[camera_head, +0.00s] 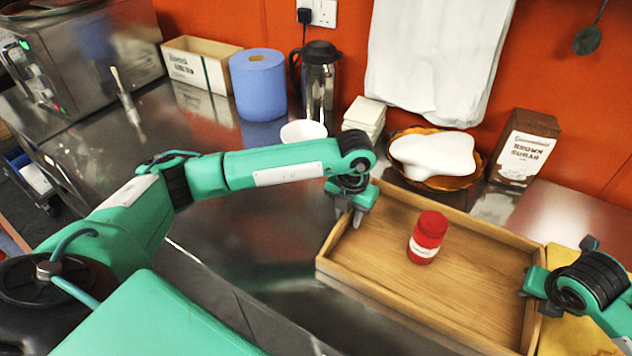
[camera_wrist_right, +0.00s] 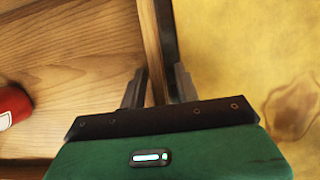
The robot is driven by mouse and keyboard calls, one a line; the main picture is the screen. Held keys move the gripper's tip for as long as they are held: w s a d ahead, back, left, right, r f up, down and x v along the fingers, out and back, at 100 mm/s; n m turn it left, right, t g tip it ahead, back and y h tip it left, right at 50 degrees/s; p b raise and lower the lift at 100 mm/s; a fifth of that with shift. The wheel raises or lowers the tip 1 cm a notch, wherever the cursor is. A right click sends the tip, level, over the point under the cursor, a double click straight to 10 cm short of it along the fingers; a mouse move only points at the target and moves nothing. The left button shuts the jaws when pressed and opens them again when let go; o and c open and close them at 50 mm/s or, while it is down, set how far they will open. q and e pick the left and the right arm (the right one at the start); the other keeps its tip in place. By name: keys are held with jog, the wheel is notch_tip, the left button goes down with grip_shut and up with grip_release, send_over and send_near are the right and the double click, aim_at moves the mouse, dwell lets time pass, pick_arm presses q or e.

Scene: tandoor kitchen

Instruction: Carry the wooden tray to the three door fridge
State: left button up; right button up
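The wooden tray (camera_head: 478,268) is a shallow rectangular box at the right of the head view, apparently resting on the steel counter. A red jar (camera_head: 427,238) with a pale label stands upright in it; its edge shows in the right wrist view (camera_wrist_right: 12,106). My left gripper (camera_head: 352,212) is at the tray's left wall, closed around the rim. My right gripper (camera_head: 533,292) is at the opposite wall. In the right wrist view its fingers (camera_wrist_right: 160,88) sit close on either side of that wall (camera_wrist_right: 152,45). The three door fridge is not in view.
A yellow board (camera_head: 570,335) lies right of the tray. Behind it are a basket with a white item (camera_head: 435,160), a brown sugar box (camera_head: 525,150), white stacked pieces (camera_head: 364,116), a bowl (camera_head: 303,131), a flask (camera_head: 320,85) and a blue roll (camera_head: 258,88). The counter left of the tray is clear.

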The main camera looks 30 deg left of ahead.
pick_arm(q)
notch_tip(320, 180, up, 12)
jog(key=shift+f, duration=0.1)
pick_arm(e)
jog(key=v, duration=1.2)
dwell(0.3)
